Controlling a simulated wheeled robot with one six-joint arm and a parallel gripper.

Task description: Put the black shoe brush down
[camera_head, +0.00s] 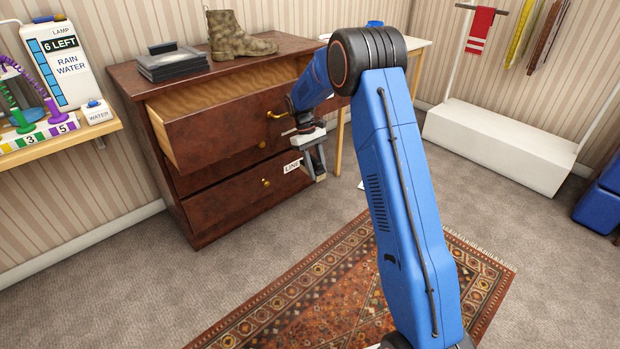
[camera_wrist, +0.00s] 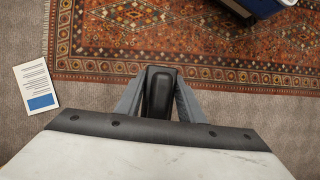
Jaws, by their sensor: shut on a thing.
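My gripper (camera_head: 314,168) hangs low in front of the dresser's right end, fingers pointing down. In the wrist view my gripper (camera_wrist: 160,97) is shut on the black shoe brush (camera_wrist: 160,90), a smooth dark block between the two grey fingers. The brush is above the floor near the rug's edge, apart from any surface as far as I can see.
The dresser (camera_head: 206,215) has its top drawer (camera_head: 225,128) pulled open. A boot (camera_head: 238,38) and grey case (camera_head: 174,63) stand on top. A patterned rug (camera_head: 300,305) and a paper card (camera_wrist: 37,87) lie on the floor. A white bench (camera_head: 500,145) stands at right.

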